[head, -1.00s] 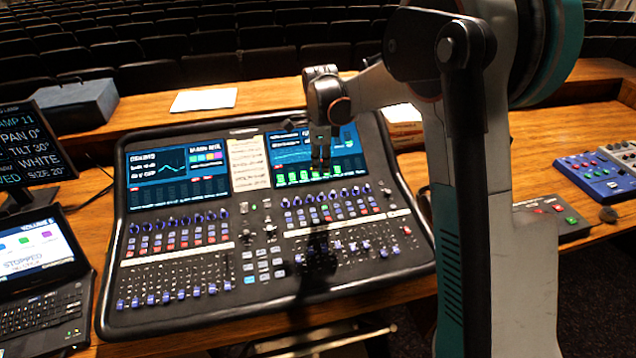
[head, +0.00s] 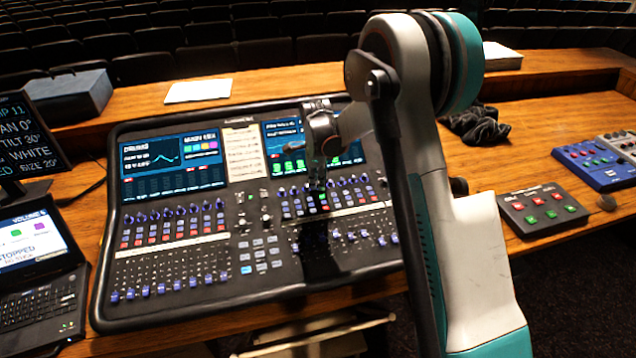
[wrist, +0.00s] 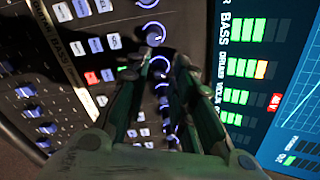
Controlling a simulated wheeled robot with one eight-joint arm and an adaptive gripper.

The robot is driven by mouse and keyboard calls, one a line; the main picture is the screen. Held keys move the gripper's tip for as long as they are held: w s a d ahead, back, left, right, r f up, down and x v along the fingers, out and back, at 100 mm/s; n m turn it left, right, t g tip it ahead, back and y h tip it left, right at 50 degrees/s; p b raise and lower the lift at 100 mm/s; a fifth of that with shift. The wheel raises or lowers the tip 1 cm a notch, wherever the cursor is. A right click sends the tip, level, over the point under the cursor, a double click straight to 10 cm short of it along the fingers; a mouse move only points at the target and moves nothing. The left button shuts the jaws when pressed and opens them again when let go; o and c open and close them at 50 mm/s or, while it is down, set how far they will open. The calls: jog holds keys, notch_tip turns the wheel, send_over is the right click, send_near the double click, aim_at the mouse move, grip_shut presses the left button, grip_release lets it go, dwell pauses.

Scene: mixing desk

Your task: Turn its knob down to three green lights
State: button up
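The mixing desk (head: 270,232) has a row of blue-ringed knobs below its right screen (head: 282,134). My gripper (head: 317,185) points down over this row in the head view and hides part of it. In the wrist view my gripper (wrist: 166,64) has its fingers apart, with a lit knob (wrist: 160,66) showing between the tips; I cannot tell whether they touch it. Another knob (wrist: 154,34) lies just beyond. On the screen (wrist: 285,60) the BASS meter (wrist: 245,30) shows several green bars. The meter below it (wrist: 247,66) shows green bars and an orange one.
A laptop (head: 38,265) stands left of the desk. A small button box (head: 541,209) and a blue mixer (head: 595,166) lie to the right. A dark cloth (head: 475,127) and white paper (head: 198,91) lie behind. Neighbouring knobs and buttons crowd the fingers.

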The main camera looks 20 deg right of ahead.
jog(key=shift+w+f, duration=0.1)
jog(key=shift+f, duration=0.45)
grip_shut()
jog(key=shift+n+b, duration=0.55)
jog(key=shift+n, duration=0.55)
jog(key=n+b, duration=0.1)
jog(key=n, duration=0.2)
